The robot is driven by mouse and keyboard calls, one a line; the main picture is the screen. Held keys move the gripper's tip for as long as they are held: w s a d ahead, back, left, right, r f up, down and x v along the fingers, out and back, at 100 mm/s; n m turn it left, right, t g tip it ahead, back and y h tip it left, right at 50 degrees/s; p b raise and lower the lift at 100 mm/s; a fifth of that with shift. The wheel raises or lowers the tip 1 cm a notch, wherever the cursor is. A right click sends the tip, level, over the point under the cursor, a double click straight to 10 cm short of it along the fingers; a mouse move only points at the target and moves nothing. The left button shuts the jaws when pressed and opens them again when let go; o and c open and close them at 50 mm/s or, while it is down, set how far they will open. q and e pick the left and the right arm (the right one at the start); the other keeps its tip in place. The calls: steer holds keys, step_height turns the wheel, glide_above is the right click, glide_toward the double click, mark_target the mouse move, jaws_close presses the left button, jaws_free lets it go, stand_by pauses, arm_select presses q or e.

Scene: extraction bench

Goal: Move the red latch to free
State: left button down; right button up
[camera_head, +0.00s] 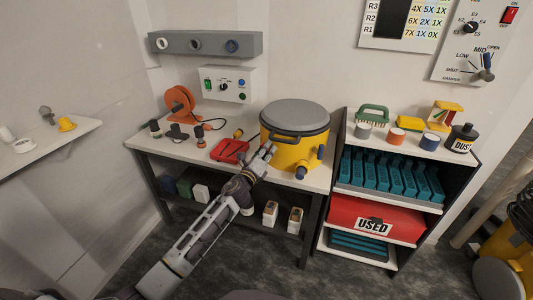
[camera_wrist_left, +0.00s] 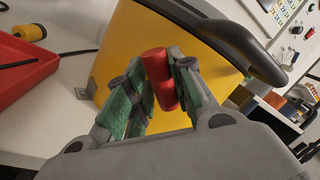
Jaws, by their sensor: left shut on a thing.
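The red latch (camera_wrist_left: 158,72) is a small red cylinder in front of the yellow drum (camera_wrist_left: 120,50) in the left wrist view. My left gripper (camera_wrist_left: 160,82) is shut on it, with a green-padded finger on each side. In the head view my left gripper (camera_head: 268,150) is at the front left of the yellow drum (camera_head: 283,152), below its grey lid (camera_head: 295,115). The latch cannot be made out there behind the fingers. My right gripper is in neither view.
A red tray (camera_head: 229,151) lies on the bench left of the drum, close to my left arm. A shelf unit (camera_head: 336,160) stands to the right. The bench's left part holds an orange reel (camera_head: 181,103).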

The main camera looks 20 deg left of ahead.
arm_select(q)
steer(key=n, duration=0.1)
steer(key=n+b, duration=0.1)
steer(key=n, duration=0.1)
steer(key=n+b, duration=0.1)
steer(key=shift+d+n+t+y, duration=0.25)
steer(key=shift+n+t+y, duration=0.05)
steer(key=n+y+b, duration=0.1)
steer(key=n, duration=0.3)
steer(key=shift+a+r, duration=0.1)
steer(key=shift+n+y, duration=0.3)
steer(key=shift+n, duration=0.3)
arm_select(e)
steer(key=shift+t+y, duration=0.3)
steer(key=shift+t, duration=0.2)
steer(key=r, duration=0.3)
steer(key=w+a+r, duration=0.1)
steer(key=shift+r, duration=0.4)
arm_select(q)
steer(key=shift+a+r, duration=0.1)
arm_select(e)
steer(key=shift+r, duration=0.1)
arm_select(q)
steer(key=c, duration=1.3)
jaws_free()
steer(key=shift+f, duration=0.25)
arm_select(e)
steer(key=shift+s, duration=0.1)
arm_select(q)
steer(key=shift+s, duration=0.15)
